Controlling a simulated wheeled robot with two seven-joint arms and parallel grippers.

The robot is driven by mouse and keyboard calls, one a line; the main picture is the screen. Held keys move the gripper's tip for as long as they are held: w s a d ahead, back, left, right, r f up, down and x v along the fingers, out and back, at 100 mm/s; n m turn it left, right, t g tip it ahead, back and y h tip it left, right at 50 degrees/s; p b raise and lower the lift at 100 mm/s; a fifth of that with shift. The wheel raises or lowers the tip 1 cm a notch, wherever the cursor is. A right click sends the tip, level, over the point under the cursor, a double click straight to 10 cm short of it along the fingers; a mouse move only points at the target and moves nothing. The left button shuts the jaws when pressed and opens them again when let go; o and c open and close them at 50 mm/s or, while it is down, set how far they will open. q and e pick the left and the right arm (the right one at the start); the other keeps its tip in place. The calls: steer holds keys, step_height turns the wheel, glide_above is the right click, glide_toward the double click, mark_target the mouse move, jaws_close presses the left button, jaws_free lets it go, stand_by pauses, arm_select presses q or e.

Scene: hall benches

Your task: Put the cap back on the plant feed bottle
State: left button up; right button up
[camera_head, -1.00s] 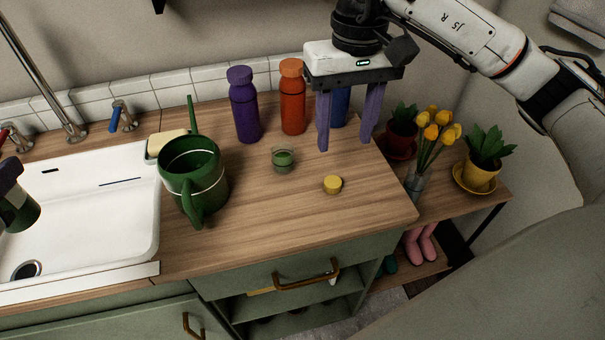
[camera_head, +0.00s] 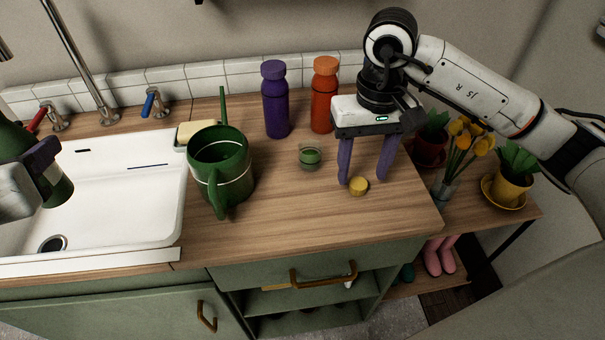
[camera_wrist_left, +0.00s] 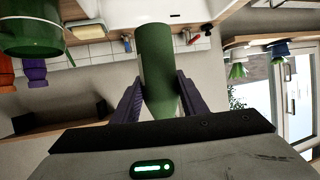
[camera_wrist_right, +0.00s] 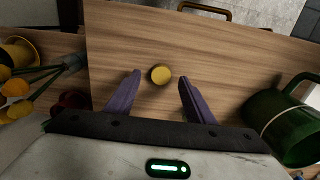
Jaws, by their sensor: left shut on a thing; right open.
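The yellow cap (camera_head: 358,187) lies on the wooden counter near its right front. My right gripper (camera_head: 362,181) is open above it, fingers pointing down. In the right wrist view the cap (camera_wrist_right: 160,74) shows in line with the gap between the fingertips (camera_wrist_right: 160,77), not gripped. My left gripper (camera_head: 38,165) is at the left edge over the sink, shut on a green bottle (camera_head: 60,190), which is tilted. In the left wrist view the bottle (camera_wrist_left: 155,55) is between the fingers (camera_wrist_left: 153,88). Its mouth cannot be made out.
A green watering can (camera_head: 232,180) and a small glass of green liquid (camera_head: 309,158) stand left of the cap. Purple (camera_head: 276,105) and orange (camera_head: 323,100) bottles stand behind. Potted plants and yellow tulips (camera_head: 465,140) are on the right. The counter's front is clear.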

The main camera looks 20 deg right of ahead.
mark_target(359, 183)
arm_select(q)
steer(key=shift+r, duration=0.15)
arm_select(e)
steer(key=shift+a+f, duration=0.1)
steer(key=shift+f, duration=1.4)
steer(key=c, duration=1.1)
steer(key=shift+w+r, duration=0.1)
steer(key=shift+c, duration=0.2)
arm_select(q)
steer(key=shift+r, duration=0.15)
arm_select(e)
step_height(359, 183, up, 10)
